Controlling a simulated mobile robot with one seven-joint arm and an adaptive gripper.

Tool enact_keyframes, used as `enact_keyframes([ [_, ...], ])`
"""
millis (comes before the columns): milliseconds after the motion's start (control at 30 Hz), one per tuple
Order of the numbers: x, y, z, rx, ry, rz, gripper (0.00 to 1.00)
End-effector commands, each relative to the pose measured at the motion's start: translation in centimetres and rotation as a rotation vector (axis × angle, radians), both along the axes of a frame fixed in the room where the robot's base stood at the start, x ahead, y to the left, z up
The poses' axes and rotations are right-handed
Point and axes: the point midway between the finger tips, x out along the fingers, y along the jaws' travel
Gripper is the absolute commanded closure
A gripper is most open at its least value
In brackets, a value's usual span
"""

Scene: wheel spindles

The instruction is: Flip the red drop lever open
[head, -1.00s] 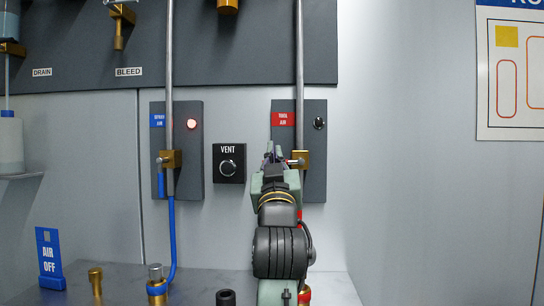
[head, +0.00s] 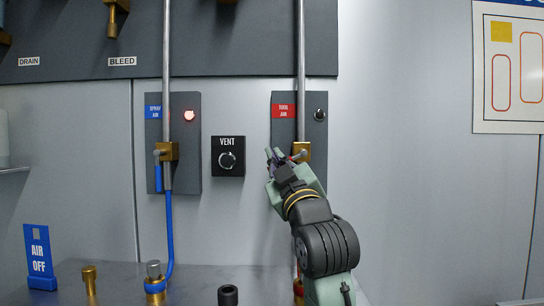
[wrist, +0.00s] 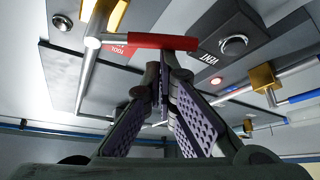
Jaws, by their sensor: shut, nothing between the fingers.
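The red drop lever (wrist: 165,41) sticks out sideways across the top of the wrist view, with its grey root near the brass valve block (wrist: 106,14). The block also shows in the head view (head: 302,151), where my gripper hides the red lever. My gripper (wrist: 166,60) is shut and empty, with its fingertips close against the lever's near side. Whether they touch it I cannot tell. In the head view my gripper (head: 272,156) tilts up and left, just left of the valve block, below the red label (head: 283,111).
The VENT knob panel (head: 228,157) is close on the left. Further left is the blue lever (head: 158,178), hanging down beside its brass block. A vertical pipe (head: 301,70) rises above the red lever's block. Brass fittings stand on the bench below.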

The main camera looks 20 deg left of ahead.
Motion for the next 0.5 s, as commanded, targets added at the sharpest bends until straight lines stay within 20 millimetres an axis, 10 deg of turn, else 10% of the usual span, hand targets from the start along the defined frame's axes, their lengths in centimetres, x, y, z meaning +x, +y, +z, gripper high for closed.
enact_keyframes([
  [500,0.4,-1.3,-2.4,-0.476,-0.134,-0.005,1.0],
])
